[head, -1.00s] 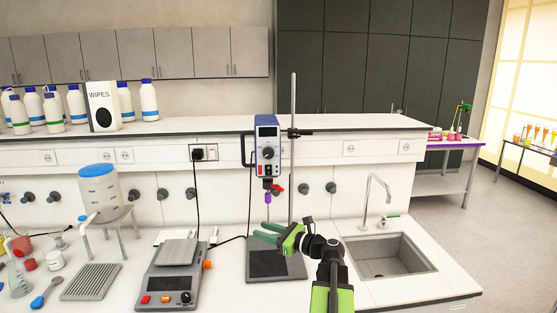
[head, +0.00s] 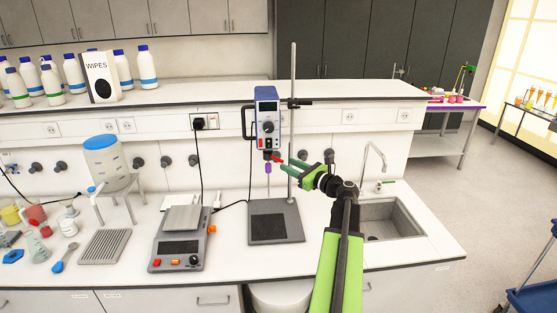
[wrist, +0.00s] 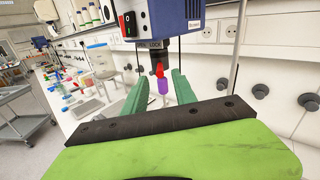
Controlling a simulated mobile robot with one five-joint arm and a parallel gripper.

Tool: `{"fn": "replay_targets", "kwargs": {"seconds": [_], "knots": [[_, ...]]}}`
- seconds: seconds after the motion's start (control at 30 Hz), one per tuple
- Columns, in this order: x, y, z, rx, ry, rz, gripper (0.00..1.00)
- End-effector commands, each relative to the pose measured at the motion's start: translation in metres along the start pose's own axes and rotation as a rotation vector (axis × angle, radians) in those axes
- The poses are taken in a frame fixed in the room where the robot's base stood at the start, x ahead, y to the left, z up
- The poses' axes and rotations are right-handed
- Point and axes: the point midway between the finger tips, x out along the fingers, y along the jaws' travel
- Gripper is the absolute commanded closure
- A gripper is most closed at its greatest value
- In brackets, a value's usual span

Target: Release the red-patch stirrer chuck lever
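The overhead stirrer (head: 267,118), blue and white with a small red patch or switch low on its front, hangs on a stand rod above a dark base plate (head: 275,228). Under it is the dark chuck with a red lever (head: 275,156); the lever also shows in the wrist view (wrist: 160,70). A purple piece (head: 268,168) hangs below the chuck. My gripper (head: 284,164) is just right of the chuck at about lever height. In the wrist view its green fingers (wrist: 160,79) are apart, with the lever and purple piece seen between them. Contact cannot be told.
A hotplate-like device (head: 180,245) stands left of the base plate. A sink (head: 392,222) with a tap lies to the right. The stand rod (head: 292,130) rises close behind my gripper. A blue cart (head: 535,285) is at the lower right.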

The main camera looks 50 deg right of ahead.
Motion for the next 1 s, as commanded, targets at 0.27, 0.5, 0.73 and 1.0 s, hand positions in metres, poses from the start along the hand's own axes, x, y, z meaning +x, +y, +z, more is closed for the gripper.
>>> {"fn": "replay_targets", "kwargs": {"seconds": [0.27, 0.5, 0.73, 1.0], "knots": [[0.058, -0.001, 0.0, 0.0, 0.0, 0.002, 0.67], [0.071, 0.0, 0.0, 0.0, 0.0, 0.0, 0.67], [0.071, 0.001, 0.0, 0.0, 0.0, 0.0, 0.72], [0.071, 0.001, 0.0, 0.0, 0.0, 0.001, 1.0]]}}
